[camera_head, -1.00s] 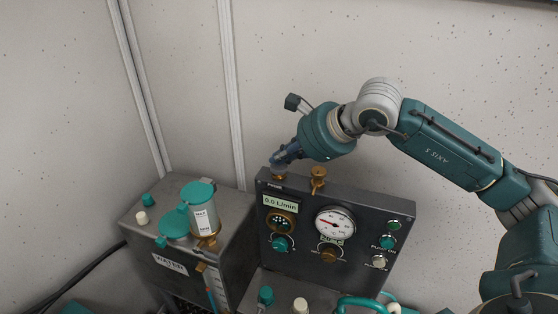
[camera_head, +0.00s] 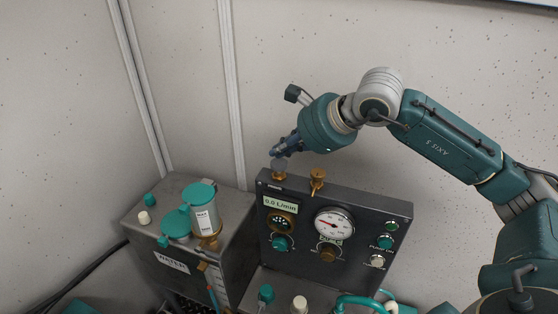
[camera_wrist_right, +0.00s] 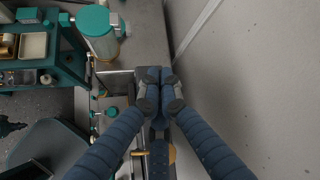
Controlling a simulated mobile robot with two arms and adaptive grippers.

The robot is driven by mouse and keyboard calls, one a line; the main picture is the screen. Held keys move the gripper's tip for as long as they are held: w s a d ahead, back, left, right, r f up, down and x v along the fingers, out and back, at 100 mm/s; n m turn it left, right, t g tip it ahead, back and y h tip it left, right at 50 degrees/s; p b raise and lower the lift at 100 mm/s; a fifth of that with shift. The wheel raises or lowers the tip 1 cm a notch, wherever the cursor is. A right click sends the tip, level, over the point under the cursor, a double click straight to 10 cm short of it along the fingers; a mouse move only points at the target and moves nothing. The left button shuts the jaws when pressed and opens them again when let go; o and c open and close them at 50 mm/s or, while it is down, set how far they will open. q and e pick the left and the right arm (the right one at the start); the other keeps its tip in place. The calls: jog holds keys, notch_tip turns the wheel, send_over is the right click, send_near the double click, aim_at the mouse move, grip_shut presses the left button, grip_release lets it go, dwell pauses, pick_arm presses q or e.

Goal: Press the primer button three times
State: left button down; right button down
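The primer button (camera_head: 279,166) is a small grey cap on a brass base at the top left edge of the dark control panel (camera_head: 392,214). My right gripper (camera_head: 276,156) is just above it, pointing down and to the left. Its fingertips are very close to the cap; I cannot tell if they touch. In the right wrist view the blue fingers (camera_wrist_right: 161,75) are closed together with nothing visible between them. They hide the button there. My left gripper is not in view.
A brass fitting (camera_head: 317,180) stands on the panel top beside the button. The panel front carries a flow display (camera_head: 281,205), a round gauge (camera_head: 334,223) and knobs. A grey water box (camera_head: 178,246) with a teal-lidded canister (camera_head: 202,209) stands to the left. The wall is close behind.

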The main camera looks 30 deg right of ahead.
aim_at(281, 164)
jog(key=shift+r+p, duration=1.8)
jog(key=shift+r, duration=0.8)
